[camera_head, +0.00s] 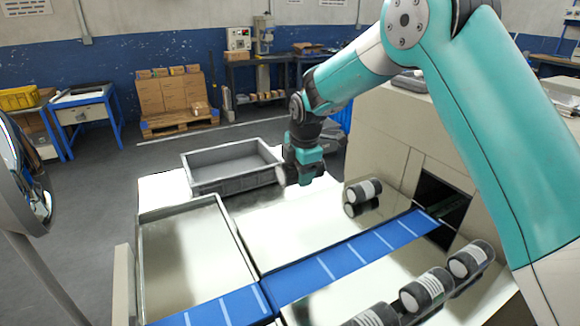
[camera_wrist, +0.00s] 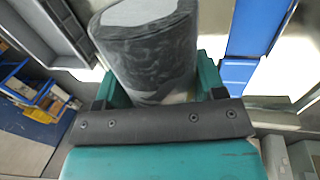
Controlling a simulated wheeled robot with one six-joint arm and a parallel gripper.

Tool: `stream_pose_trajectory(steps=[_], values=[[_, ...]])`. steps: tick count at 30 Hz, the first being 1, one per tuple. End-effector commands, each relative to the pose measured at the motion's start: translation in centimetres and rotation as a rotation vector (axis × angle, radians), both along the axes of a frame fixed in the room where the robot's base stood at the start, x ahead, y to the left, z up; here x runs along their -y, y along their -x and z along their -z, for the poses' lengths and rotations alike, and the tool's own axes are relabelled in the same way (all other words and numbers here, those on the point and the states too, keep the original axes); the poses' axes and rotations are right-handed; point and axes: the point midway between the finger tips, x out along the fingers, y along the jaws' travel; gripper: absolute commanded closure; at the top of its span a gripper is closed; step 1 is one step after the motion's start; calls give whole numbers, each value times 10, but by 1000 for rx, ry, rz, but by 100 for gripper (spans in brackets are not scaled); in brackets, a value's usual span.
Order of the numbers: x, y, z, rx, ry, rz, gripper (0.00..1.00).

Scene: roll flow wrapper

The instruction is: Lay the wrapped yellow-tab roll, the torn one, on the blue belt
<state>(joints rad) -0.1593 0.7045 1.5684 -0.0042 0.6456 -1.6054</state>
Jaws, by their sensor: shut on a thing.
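My gripper (camera_head: 302,178) is shut on a dark grey roll (camera_wrist: 150,48) with a pale end face and a wrinkled clear film. In the wrist view the roll stands between the two teal fingers and its lower part is hidden. In the head view the held roll (camera_head: 287,174) is small and partly hidden, above the white table and near the grey crate.
Two rolls lie by the machine opening (camera_head: 440,195), one (camera_head: 364,190) with a white label. Several more rolls (camera_head: 425,289) lie at the front right. A grey crate (camera_head: 222,185) stands at the back, and a shallow walled tray (camera_head: 190,255) at the left. Bare table lies between crate and belt.

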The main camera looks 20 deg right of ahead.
Motion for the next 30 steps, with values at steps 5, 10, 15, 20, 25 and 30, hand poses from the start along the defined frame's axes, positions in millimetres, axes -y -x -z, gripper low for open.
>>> stream_pose_trajectory(steps=[5, 10, 15, 20, 25, 30], values=[[35, 51, 42, -73, 17, 4, 71], [58, 98, 70, -125, 24, 3, 71], [70, 126, 83, -153, 26, 2, 71], [72, 132, 91, -160, 27, 1, 71], [72, 132, 105, -159, 26, 1, 71], [72, 132, 127, -159, 26, 1, 71]])
